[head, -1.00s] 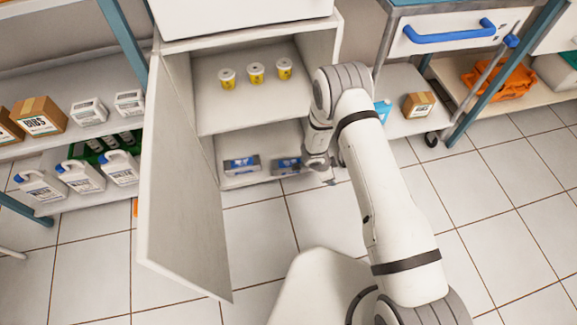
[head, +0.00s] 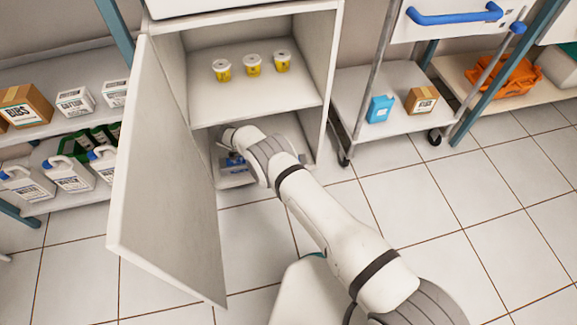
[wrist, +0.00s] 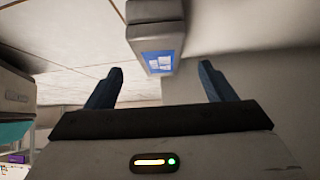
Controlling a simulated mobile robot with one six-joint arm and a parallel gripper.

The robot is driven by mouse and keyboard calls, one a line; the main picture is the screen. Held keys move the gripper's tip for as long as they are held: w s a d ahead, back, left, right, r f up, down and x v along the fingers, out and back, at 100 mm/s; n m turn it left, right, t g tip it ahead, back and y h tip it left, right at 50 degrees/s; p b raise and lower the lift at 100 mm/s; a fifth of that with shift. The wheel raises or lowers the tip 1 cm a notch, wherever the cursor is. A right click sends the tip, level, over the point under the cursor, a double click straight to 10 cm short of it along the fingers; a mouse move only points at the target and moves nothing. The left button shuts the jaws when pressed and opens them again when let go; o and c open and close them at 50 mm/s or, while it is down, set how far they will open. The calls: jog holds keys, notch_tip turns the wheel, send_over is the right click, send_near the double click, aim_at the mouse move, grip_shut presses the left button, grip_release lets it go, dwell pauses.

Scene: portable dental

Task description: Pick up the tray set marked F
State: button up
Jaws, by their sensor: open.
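Tray sets, grey with blue labels, lie on the cabinet's lower shelf. In the head view my arm covers most of them, and only a bit of one tray set (head: 236,160) shows. In the wrist view a grey tray set with a blue label (wrist: 158,62) lies ahead, between the lines of my fingers. I cannot read a letter on it. My gripper (wrist: 160,72) is open, with one dark finger on each side and nothing held. In the head view its fingers are hidden in the lower compartment.
The cabinet door (head: 165,170) stands open to the left of my arm. Yellow cups (head: 252,66) stand on the upper shelf (head: 265,100), above my wrist. A trolley (head: 385,135) with small boxes stands at right. The tiled floor at right is clear.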

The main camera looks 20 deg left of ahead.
jog(key=b+x, duration=0.2)
jog(key=x, duration=0.5)
jog(key=shift+w+d, duration=0.1)
jog(key=shift+d, duration=0.25)
jog(key=c, duration=1.2)
jog(key=shift+c, duration=0.3)
jog(key=shift+r, duration=0.15)
